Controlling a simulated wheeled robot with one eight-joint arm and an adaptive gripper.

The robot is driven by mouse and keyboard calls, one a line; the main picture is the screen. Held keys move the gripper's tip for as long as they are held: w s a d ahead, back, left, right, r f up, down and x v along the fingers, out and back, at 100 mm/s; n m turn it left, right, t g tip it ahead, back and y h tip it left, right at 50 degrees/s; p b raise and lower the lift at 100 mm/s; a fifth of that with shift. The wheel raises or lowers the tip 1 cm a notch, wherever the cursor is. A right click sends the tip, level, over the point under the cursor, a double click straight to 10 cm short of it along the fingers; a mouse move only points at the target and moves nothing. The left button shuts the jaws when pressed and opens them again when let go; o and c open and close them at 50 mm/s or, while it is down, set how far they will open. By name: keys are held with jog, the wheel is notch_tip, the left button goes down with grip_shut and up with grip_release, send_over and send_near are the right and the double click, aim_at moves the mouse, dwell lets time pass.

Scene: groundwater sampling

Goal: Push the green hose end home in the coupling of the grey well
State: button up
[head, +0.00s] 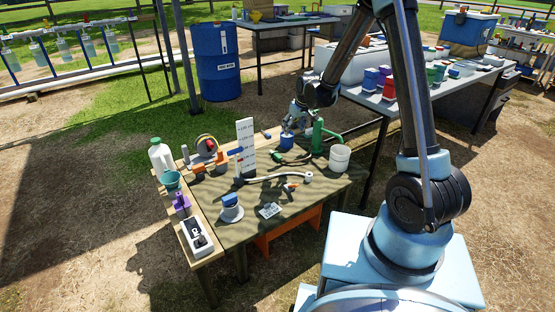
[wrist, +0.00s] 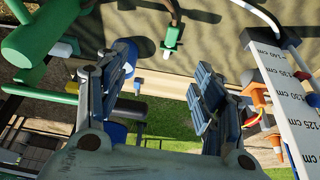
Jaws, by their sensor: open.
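My gripper (head: 299,112) is over the far side of the table, open and empty. In the wrist view its two fingers (wrist: 155,82) stand wide apart. In the head view the green hose end (head: 277,154) is small and dark on the mat. A blue-topped fitting (head: 287,142) stands just below my gripper; it is partly hidden by a finger in the wrist view (wrist: 126,54). A grey cylinder with a blue top (head: 231,212) stands at the front; I cannot tell which is the grey well.
A green hand pump (head: 318,136) and a white bucket (head: 340,158) stand to the right of the gripper. A white measuring board (head: 246,143) stands upright to its left. A blue drum (head: 218,70) is behind.

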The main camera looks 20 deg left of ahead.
aim_at(277, 154)
jog(key=shift+n, duration=0.4)
jog(key=shift+s+a+r+x, duration=0.15)
jog(key=shift+a+x, duration=0.35)
jog(key=shift+x, duration=3.15)
jog(key=shift+s+a+r+x, duration=0.1)
jog(key=shift+s+a+x, duration=0.3)
jog(key=shift+x, duration=3.25)
jog(key=shift+s+a+r+x, duration=0.1)
jog(key=shift+a+x, duration=0.55)
jog(key=shift+x, duration=3.05)
jog(key=c, duration=1.1)
